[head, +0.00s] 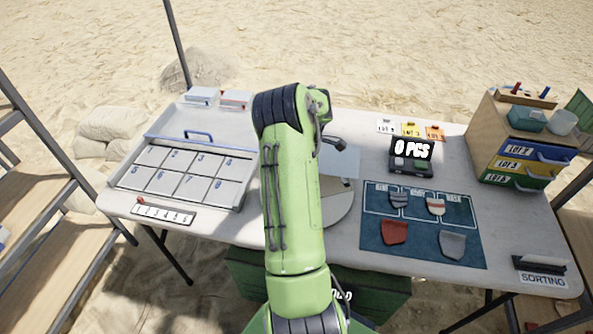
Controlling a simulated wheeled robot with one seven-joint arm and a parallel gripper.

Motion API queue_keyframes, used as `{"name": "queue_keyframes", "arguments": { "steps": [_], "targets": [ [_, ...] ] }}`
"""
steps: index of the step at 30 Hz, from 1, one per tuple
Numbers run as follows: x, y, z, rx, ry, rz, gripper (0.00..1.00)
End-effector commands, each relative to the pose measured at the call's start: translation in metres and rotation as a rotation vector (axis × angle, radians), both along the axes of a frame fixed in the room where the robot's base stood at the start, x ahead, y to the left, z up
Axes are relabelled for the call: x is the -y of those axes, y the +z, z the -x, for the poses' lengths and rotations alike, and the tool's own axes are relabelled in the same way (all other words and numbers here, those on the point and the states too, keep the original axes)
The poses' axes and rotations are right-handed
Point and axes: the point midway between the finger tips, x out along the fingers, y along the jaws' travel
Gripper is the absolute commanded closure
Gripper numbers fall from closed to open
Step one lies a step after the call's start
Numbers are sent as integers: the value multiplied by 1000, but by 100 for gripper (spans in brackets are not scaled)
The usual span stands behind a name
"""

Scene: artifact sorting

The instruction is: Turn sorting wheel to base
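A round pale wheel (338,208) lies on the table just right of my green arm, which covers its left part. A brown wedge-like patch shows on its visible part. A pale blue panel (343,163) stands at its back edge. A dark curved piece shows beside my arm above the wheel; I cannot tell whether it belongs to my gripper. My arm crosses the middle of the view and hides my gripper. The wheel's marking for base cannot be read here.
A numbered tray (128,181) with a blue handle lies left. A blue mat (375,240) holds several sherds at right, below a black counter (409,165) reading "0 PCS". A drawer cabinet (480,133) stands far right. A sorting sign (543,280) is at the front right.

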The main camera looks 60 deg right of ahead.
Motion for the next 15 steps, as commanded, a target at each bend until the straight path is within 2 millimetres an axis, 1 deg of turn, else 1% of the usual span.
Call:
{"name": "queue_keyframes", "arguments": {
  "steps": [6,15],
  "targets": [
    [4,1,6,2,15,2,100],
    [5,1,6,2,16,2,100]
  ]
}}
